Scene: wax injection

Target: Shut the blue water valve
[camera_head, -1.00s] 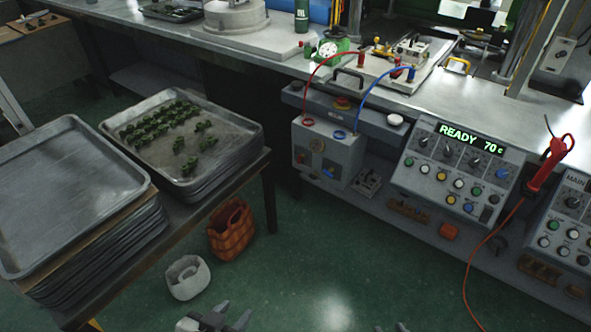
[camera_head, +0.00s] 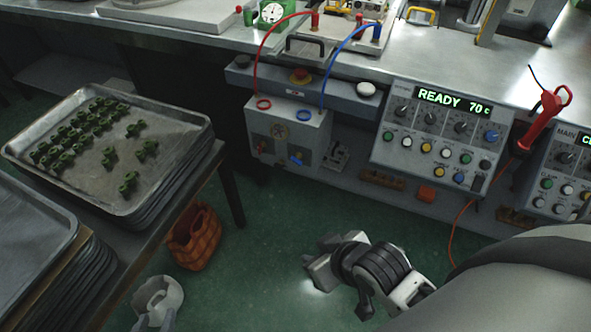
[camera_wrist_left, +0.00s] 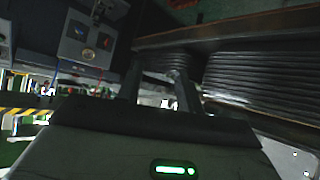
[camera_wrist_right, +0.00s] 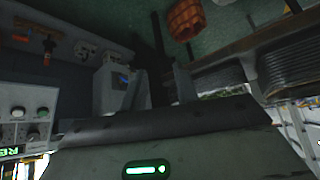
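The blue water valve (camera_head: 296,160) is a small blue handle on the front of a grey box (camera_head: 314,135) under the bench. It also shows in the right wrist view (camera_wrist_right: 122,70), beyond the fingers. A red valve (camera_head: 261,147) is left of it. The blue handle's exact angle is too small to tell. My right gripper (camera_head: 322,262) is below the box, apart from it; its fingers are open and empty in the right wrist view (camera_wrist_right: 160,88).
Red and blue hoses (camera_head: 334,72) rise from the box to the bench. A control panel (camera_head: 436,140) reading READY stands right of the box. The floor before the box is clear.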

